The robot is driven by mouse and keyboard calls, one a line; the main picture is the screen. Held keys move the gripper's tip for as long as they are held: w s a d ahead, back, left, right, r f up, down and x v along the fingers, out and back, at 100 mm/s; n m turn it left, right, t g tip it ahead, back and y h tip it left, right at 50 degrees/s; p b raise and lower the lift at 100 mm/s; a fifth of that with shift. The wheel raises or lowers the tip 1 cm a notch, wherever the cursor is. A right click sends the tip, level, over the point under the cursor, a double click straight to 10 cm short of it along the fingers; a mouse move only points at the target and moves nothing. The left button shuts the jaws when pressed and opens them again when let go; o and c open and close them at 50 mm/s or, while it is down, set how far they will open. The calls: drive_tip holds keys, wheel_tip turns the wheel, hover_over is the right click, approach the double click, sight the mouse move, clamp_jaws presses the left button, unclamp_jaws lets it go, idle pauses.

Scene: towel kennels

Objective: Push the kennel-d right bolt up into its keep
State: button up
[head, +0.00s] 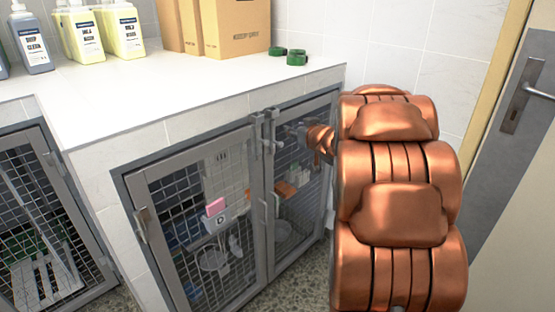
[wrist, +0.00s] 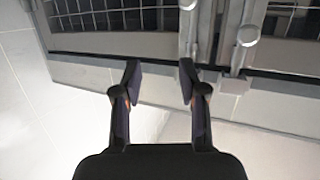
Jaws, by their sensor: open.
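Kennel D (head: 190,142) is a grey-framed, two-door mesh cage under the counter, with a "D" label (head: 221,219) inside. Two upright metal bolts stand side by side where its doors meet; the right bolt (head: 273,122) is beside the left bolt (head: 257,130). In the wrist view, which looks upside down, two round knobs show at the top, one knob (wrist: 248,36) closer to the top rail than the other knob (wrist: 187,4). My gripper (wrist: 160,70) is open and empty near the rail, its right-hand finger close to the bolts. In the head view my arm hides part of the right door.
A white counter (head: 180,85) above the kennel holds bottles (head: 122,32), cardboard boxes (head: 235,28) and green rolls (head: 296,57). Another mesh kennel (head: 45,215) is at left. A grey door with a handle (head: 530,90) is at right.

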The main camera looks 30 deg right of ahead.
sight(282, 146)
drive_tip(key=f+t+y+b, duration=0.1)
drive_tip(key=f+y+b, duration=0.1)
drive_tip(key=f+n+y+b, duration=0.1)
drive_tip(key=f+y, duration=0.1)
drive_tip(key=s+f+n+t+y+b, duration=0.1)
drive_tip(key=f+y+b, duration=0.1)
drive_tip(key=f, duration=0.1)
drive_tip(key=shift+a+f+t+y+b, duration=0.1)
drive_tip(key=shift+a+t+y+b, duration=0.2)
drive_tip(key=shift+a+b, duration=0.05)
drive_tip(key=b+x, duration=0.1)
drive_tip(key=x, duration=0.5)
drive_tip(key=shift+w+a, duration=0.1)
drive_tip(key=shift+w+a+b, duration=0.15)
drive_tip(key=shift+w+b, duration=0.2)
drive_tip(key=shift+w, duration=0.35)
clamp_jaws()
